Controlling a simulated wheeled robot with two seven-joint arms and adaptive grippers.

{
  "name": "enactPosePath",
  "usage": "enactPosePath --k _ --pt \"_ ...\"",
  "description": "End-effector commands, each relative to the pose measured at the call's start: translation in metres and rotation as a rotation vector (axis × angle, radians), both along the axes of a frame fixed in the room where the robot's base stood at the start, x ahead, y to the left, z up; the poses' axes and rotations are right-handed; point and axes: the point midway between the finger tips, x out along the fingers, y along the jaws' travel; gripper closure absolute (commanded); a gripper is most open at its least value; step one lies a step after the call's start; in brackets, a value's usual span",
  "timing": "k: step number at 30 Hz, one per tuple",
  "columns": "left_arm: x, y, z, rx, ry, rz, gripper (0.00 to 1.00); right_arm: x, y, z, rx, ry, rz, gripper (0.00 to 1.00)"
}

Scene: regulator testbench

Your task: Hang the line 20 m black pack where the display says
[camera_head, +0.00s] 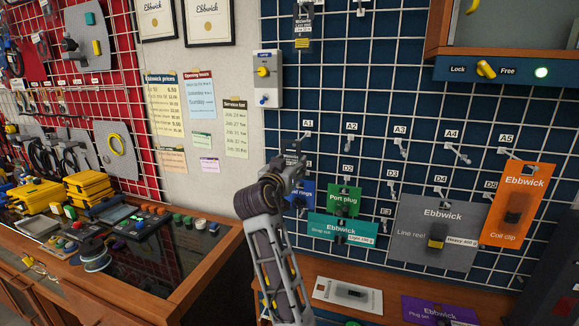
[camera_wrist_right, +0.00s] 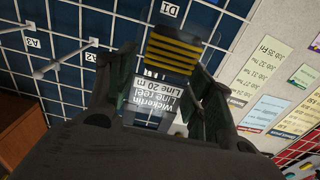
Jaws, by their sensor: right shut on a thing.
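My right gripper (camera_head: 288,172) is in front of the blue grid wall, just below label A1, with its arm coming up from below. In the right wrist view the gripper (camera_wrist_right: 160,88) is shut on a clear pack (camera_wrist_right: 152,100) printed "Wickerlin Line reel Line 20 m", upside down in that view. The pack has a black reel with yellow stripes (camera_wrist_right: 172,50). In the head view the held pack is hidden or too small to make out. A similar Wickerlin pack (camera_head: 303,30) hangs at the wall's top. My left gripper is not in view.
Bare hooks A2 (camera_head: 347,143), A3 (camera_head: 401,147) and A4 (camera_head: 457,153) stick out to the right. Below hang a green port plug pack (camera_head: 344,196), a grey line reel pack (camera_head: 415,220) and an orange coil clip pack (camera_head: 530,190). A wooden counter (camera_head: 215,250) stands left.

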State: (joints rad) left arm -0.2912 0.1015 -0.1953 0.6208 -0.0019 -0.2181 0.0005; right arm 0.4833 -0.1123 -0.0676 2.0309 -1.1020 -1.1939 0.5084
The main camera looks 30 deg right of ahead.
Motion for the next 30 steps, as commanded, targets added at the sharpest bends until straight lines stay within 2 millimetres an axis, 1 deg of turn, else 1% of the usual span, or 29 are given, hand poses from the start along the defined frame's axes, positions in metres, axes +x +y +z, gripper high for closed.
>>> enactPosePath --k 30 --pt "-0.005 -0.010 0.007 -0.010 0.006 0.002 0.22 0.024 -0.028 -0.002 -0.002 -0.001 0.001 0.73"
